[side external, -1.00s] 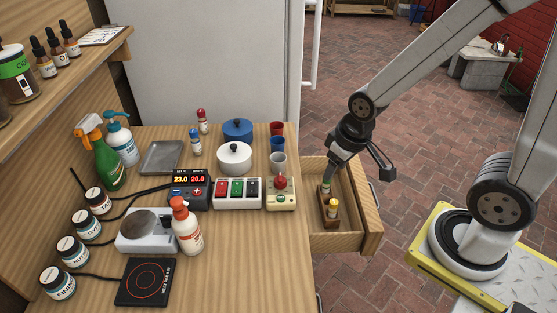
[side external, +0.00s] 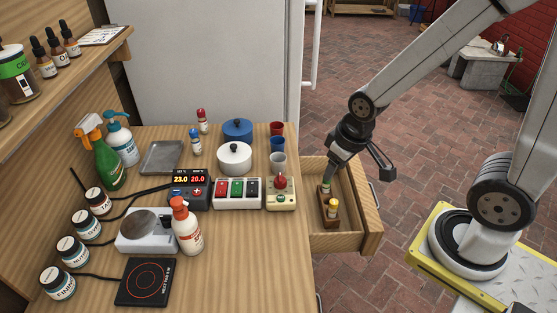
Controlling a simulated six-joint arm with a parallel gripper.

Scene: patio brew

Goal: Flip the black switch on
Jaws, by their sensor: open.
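The black switch (side external: 252,188) is the rightmost rocker on a white switch box, to the right of a red rocker (side external: 222,190) and a green rocker (side external: 237,189). The box (side external: 237,206) stands on the wooden counter between a temperature controller and a cream box with a red knob. My gripper (side external: 326,184) is open and points down over the open drawer, to the right of the switch box and apart from it.
The open drawer (side external: 372,222) juts out from the counter's right side. The cream box (side external: 281,199) with the red knob stands between the switches and my gripper. A white-lidded pot (side external: 234,157) and small cups (side external: 278,161) stand behind. An orange-capped bottle (side external: 188,230) stands in front left.

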